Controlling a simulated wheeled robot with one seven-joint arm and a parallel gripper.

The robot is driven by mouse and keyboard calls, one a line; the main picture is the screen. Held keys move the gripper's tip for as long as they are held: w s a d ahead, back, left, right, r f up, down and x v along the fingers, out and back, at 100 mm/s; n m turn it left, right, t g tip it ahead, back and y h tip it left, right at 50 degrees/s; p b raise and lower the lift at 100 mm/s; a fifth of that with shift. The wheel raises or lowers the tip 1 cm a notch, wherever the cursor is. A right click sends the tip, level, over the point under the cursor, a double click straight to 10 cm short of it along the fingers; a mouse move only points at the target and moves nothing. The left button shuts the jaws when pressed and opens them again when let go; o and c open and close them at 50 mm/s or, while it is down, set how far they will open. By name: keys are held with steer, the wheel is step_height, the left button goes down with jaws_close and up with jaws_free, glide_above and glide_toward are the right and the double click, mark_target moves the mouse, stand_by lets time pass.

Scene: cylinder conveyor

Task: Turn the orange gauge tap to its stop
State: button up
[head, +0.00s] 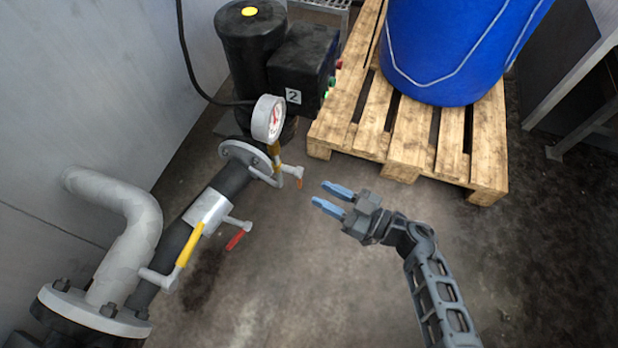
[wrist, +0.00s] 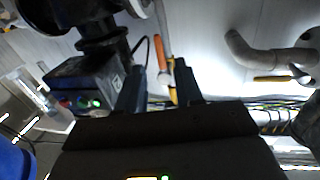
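The orange gauge tap (head: 298,183) is a small handle with an orange end on the pipework just below the round white gauge (head: 268,118). In the wrist view an orange handle (wrist: 160,52) shows just past and between the fingertips, with a yellow piece by it. My gripper (head: 328,197) is right of the tap in the head view, its blue fingers parallel, apart and pointing at the pipework. The wrist view also shows its two dark fingers (wrist: 159,80) spread with nothing held. I see no contact with the tap; the exact distance is hard to tell.
A yellow lever (head: 188,247) and a red-tipped lever (head: 235,240) are on the pipe nearer me. A black pump (head: 252,45) and its box marked 2 (head: 305,65) stand behind. A wooden pallet (head: 400,140) bears a blue barrel (head: 450,50). The floor around my gripper is clear.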

mark_target(300, 182)
steer(key=b+x, duration=0.1)
steer(key=x, duration=0.6)
steer(key=shift+w+a+b, duration=0.15)
steer(key=shift+a+b, duration=0.05)
steer(key=shift+b, duration=0.1)
jaws_close()
